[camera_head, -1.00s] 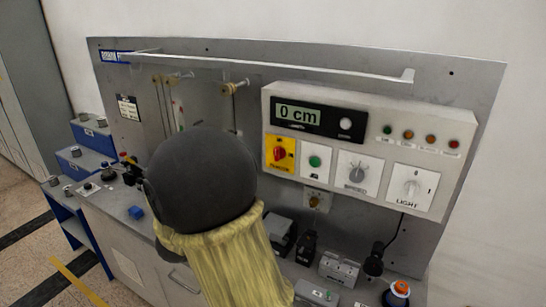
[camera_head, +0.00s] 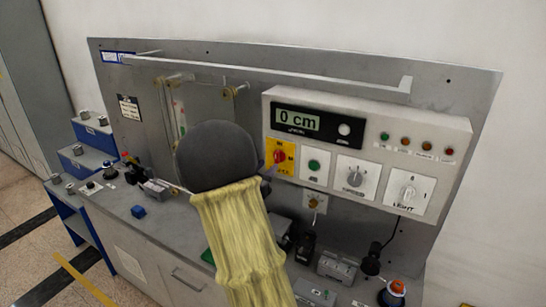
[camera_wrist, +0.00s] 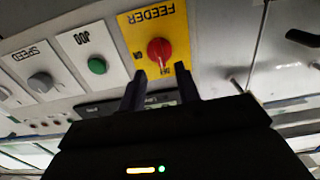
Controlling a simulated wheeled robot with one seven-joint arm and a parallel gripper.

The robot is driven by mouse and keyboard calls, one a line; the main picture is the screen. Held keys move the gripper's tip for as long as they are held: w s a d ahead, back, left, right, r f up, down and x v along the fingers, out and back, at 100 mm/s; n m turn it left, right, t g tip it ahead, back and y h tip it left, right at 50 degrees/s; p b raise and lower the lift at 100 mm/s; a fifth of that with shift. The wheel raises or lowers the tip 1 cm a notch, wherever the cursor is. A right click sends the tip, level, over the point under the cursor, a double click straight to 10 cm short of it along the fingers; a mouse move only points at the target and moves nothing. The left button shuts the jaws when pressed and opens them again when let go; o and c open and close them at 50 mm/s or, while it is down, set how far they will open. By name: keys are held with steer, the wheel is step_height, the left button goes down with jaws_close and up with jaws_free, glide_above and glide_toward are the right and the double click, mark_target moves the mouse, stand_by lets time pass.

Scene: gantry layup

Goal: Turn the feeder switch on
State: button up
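The feeder switch is a red rotary knob on a yellow plate (camera_head: 280,156), at the left end of the control box. In the wrist view the picture is turned over, and the red knob (camera_wrist: 160,52) is at upper centre under the word FEEDER. My gripper (camera_wrist: 160,72) points at this plate. Its two dark fingers are apart, with nothing held between them. Their tips appear just below the knob in the picture; I cannot tell whether they touch it. In the head view my arm hides most of the gripper. The knob's exact setting is too small to read surely.
Beside the switch are a green JOG button (camera_wrist: 97,66) and a SPEED knob (camera_wrist: 40,82). A LIGHT knob (camera_head: 408,191) and a display reading 0 cm (camera_head: 297,121) share the box. A long rail (camera_head: 270,73) runs above. Small devices crowd the bench below.

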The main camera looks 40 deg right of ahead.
mark_target(276, 158)
steer(key=p+x, duration=0.1)
steer(key=x, duration=0.4)
steer(key=shift+c, duration=0.4)
jaws_close()
